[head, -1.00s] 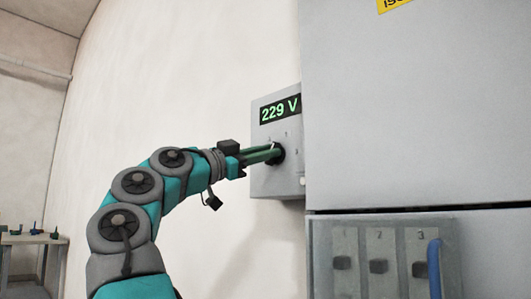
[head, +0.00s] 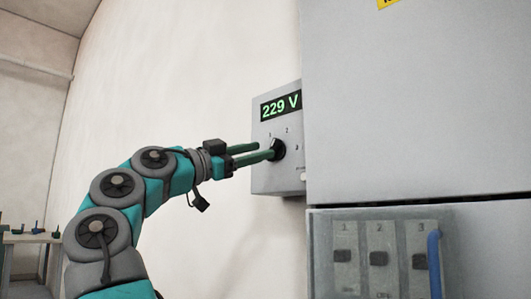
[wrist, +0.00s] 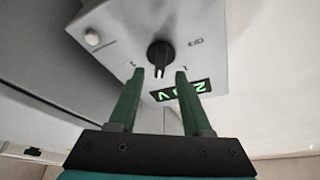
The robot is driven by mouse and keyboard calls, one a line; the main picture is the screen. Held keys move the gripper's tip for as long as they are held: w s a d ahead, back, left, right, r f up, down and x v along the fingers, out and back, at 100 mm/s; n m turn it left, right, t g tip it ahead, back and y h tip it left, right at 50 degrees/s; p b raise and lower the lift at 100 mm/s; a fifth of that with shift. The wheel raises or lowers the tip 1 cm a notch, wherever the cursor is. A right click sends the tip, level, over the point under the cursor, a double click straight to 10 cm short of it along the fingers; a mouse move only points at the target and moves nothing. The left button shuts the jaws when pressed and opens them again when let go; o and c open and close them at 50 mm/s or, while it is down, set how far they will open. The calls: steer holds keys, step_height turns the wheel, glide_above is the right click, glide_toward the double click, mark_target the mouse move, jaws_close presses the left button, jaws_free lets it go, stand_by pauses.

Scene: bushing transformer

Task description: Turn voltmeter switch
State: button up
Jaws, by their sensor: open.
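The voltmeter box (head: 262,178) is on the wall, with a green "229 V" display (head: 281,106). Its black rotary switch (head: 278,149) sits below the display, with numbers around it. In the wrist view the box is upside down, and the switch (wrist: 160,54) has its narrow pointer towards the display. My gripper (head: 266,150) is open at the left of the switch. In the wrist view my gripper's green fingers (wrist: 159,72) are spread, with nothing between them, and the knob lies just beyond the tips. Whether the lower finger touches the knob cannot be told.
A large grey cabinet (head: 420,110) stands right of the box. Below is a clear-covered panel (head: 380,280) with numbered switches and a blue handle (head: 434,262). A small table (head: 30,238) with tools is at the far left. The wall left of the box is bare.

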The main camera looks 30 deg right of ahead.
steer(key=shift+v, duration=2.3)
steer(key=shift+s, duration=0.1)
